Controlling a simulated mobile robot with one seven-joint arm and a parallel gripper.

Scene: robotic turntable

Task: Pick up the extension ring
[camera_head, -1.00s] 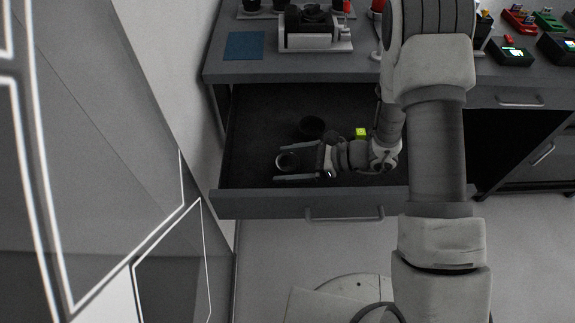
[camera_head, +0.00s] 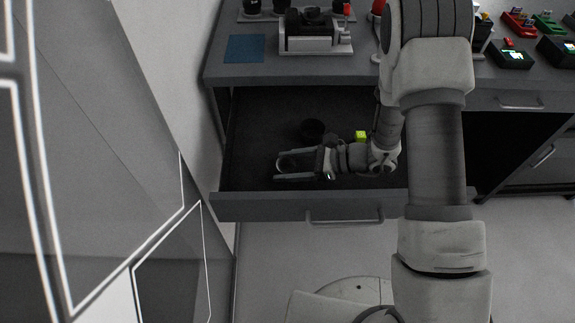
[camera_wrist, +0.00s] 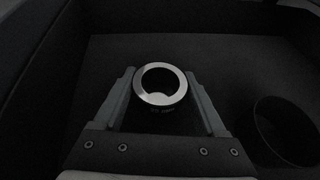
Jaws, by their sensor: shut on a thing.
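The extension ring (camera_wrist: 160,100) is a short silver ring with a dark side wall. It sits between the two fingers of my gripper (camera_wrist: 160,92) in the wrist view, and the fingers are shut on its sides. In the head view the ring (camera_head: 287,162) shows small inside the open drawer (camera_head: 262,207), between the fingertips of my gripper (camera_head: 285,165). The gripper reaches in from the right, low in the drawer. I cannot tell whether the ring touches the drawer floor.
A black round cup-like thing (camera_head: 312,129) lies behind the gripper, and also shows at the right in the wrist view (camera_wrist: 287,130). A yellow-green cube (camera_head: 361,136) is near my wrist. The drawer walls surround the gripper. A fixture (camera_head: 315,32) stands on the table above.

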